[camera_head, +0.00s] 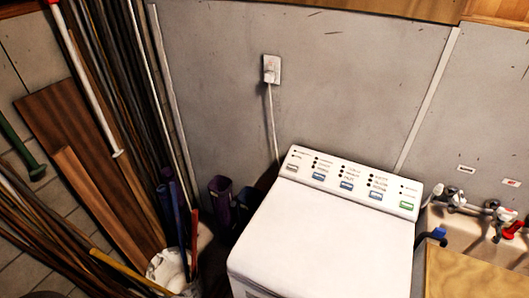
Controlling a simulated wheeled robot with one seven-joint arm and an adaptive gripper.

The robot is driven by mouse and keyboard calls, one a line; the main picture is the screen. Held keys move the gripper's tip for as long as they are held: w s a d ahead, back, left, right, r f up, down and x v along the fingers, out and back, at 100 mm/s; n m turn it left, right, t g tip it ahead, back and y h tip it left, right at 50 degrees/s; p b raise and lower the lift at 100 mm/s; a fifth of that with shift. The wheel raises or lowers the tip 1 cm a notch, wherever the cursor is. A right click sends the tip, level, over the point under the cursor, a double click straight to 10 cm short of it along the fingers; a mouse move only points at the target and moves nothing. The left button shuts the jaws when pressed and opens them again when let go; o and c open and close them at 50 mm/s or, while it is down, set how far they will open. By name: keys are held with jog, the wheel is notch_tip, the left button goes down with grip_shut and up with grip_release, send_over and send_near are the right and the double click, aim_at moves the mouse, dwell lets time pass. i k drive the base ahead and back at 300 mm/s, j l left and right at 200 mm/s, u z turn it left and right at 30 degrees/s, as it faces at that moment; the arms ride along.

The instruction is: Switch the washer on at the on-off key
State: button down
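The washer (318,243) is a white top-loading machine in the lower middle of the head view. Its lid is closed. A sloped control panel (333,167) runs along its back edge. The panel has one grey key (292,168) at the left end, three blue keys (346,185) in the middle and one green key (407,206) at the right end. Small dark labels and dots sit above the keys, too small to read, so I cannot tell which is the on-off key. My gripper is not in view.
A white plug sits in a wall outlet (271,70), its cord running down behind the washer. Poles, boards and a bucket (168,269) crowd the left. At the right are taps (456,198) over a recess and a wooden surface (468,277). The washer top is clear.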

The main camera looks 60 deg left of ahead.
aim_at(290, 166)
jog(key=k+j, duration=0.1)
jog(key=j, duration=0.9)
jog(key=k+j, duration=0.15)
jog(key=j, duration=0.35)
